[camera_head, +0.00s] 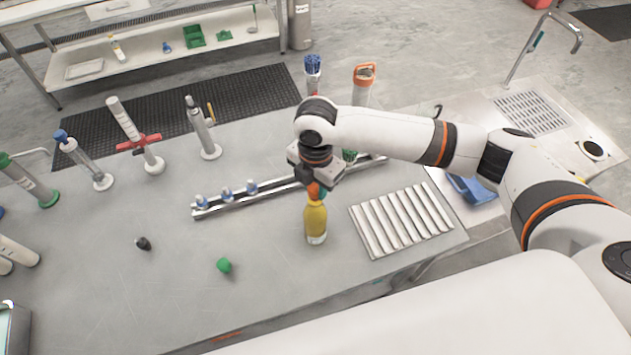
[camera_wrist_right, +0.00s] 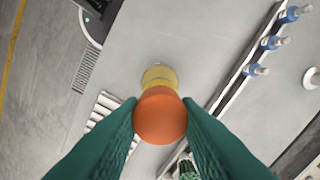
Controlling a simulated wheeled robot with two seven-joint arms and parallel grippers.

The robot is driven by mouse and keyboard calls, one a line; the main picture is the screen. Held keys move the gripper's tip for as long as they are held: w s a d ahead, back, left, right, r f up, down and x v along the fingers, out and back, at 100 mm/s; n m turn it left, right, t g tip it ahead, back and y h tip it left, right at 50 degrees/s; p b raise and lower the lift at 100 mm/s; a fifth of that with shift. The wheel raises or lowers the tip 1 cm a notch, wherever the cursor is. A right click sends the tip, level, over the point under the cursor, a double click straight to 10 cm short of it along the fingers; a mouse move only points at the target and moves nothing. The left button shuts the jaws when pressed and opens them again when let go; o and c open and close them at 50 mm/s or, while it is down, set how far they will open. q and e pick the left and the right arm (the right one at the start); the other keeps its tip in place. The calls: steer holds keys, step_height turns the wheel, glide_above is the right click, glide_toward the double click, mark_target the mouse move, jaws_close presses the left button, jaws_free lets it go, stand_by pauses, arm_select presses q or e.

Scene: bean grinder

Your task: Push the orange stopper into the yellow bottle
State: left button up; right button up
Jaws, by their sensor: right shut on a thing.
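The yellow bottle (camera_head: 316,222) stands upright on the grey table, at the middle of the head view. The orange stopper (camera_head: 313,190) is just above the bottle's neck. My right gripper (camera_head: 317,183) is shut on the stopper, above the bottle. In the right wrist view the round orange stopper (camera_wrist_right: 160,116) sits between the two green fingers (camera_wrist_right: 160,118), and part of the yellow bottle (camera_wrist_right: 158,77) shows behind it. Whether the stopper touches the bottle's mouth cannot be told. My left gripper is not in view.
A green stopper (camera_head: 224,265) and a black stopper (camera_head: 143,243) lie on the table at left. The table's front left is mostly clear.

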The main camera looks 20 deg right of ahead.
mark_target(316, 186)
steer(key=shift+f+b, duration=0.3)
steer(key=shift+f, duration=0.8)
steer(key=o, duration=1)
step_height(316, 186, up, 12)
steer(key=b, duration=0.2)
steer(key=shift+b, duration=0.4)
